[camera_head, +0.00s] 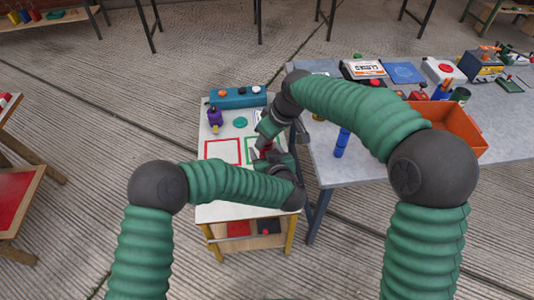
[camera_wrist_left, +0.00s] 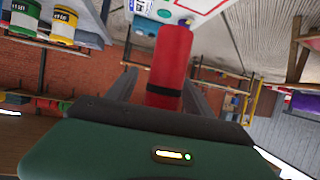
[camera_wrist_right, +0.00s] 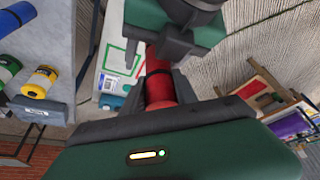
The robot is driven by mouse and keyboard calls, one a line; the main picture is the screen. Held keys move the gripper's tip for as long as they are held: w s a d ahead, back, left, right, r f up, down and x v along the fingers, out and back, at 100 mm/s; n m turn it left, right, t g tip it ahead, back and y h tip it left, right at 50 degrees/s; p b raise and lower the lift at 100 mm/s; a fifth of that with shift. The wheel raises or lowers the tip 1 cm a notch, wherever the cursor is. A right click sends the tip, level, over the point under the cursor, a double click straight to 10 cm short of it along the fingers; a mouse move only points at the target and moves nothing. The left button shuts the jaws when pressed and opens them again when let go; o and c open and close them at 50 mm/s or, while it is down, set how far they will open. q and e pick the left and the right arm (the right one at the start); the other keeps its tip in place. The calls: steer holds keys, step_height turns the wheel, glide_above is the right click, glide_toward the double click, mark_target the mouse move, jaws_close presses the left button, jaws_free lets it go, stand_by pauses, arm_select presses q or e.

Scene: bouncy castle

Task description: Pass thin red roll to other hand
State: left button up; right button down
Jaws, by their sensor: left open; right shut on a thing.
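The thin red roll (camera_wrist_left: 172,55) has a dark band and stands between the two fingers of my left gripper (camera_wrist_left: 160,82) in the left wrist view. Those fingers are open, one on each side of it. In the right wrist view the roll (camera_wrist_right: 158,86) is held between the fingers of my right gripper (camera_wrist_right: 161,80), which is shut on it. My left gripper reaches over its far end there. In the head view both grippers meet above the small white table, and only a bit of red (camera_head: 266,150) shows between them.
The small white table (camera_head: 222,213) carries a blue box (camera_head: 238,98), a purple bottle (camera_head: 214,116) and coloured square outlines. A grey table (camera_head: 345,172) at the right holds an orange bin (camera_head: 455,125), blue cylinders (camera_head: 342,140) and several other items.

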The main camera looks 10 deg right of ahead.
arm_select(q)
steer(key=shift+d, duration=0.1)
jaws_close()
arm_select(e)
steer(key=shift+a, duration=0.1)
steer(key=c, duration=0.9)
jaws_free()
steer(key=v, duration=1.2)
steer(key=s+d+f+m+h, duration=0.1)
steer(key=s+d+f+m, duration=0.1)
steer(key=s+f, duration=0.5)
steer(key=s+d+f+m+h, duration=0.1)
steer(key=s+d+f+m, duration=0.2)
steer(key=s+f, duration=0.4)
steer(key=s+d+f+m, duration=0.3)
steer(key=s+d+f, duration=0.2)
steer(key=s+f, duration=0.1)
steer(key=shift+s+f+g+h, duration=0.2)
steer(key=shift+s, duration=0.25)
steer(key=shift+s+f+g+h, duration=0.2)
steer(key=shift+s, duration=0.2)
